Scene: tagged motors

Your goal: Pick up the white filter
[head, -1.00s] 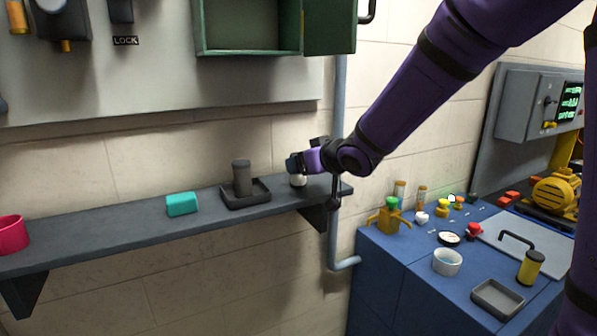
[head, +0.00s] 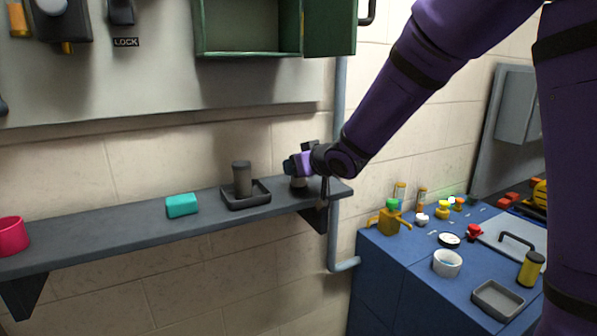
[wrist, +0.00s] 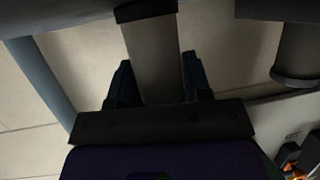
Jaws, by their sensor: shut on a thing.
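My gripper (head: 299,164) is at the right end of the dark wall shelf (head: 100,238).
A grey cylinder (head: 242,178) stands in a dark tray (head: 233,205) just left of the gripper. A teal block (head: 181,205) and a pink cup (head: 12,236) are farther left on the shelf. A pipe (head: 338,235) runs beside the shelf end. A blue bench (head: 400,275) with several small items is lower right.

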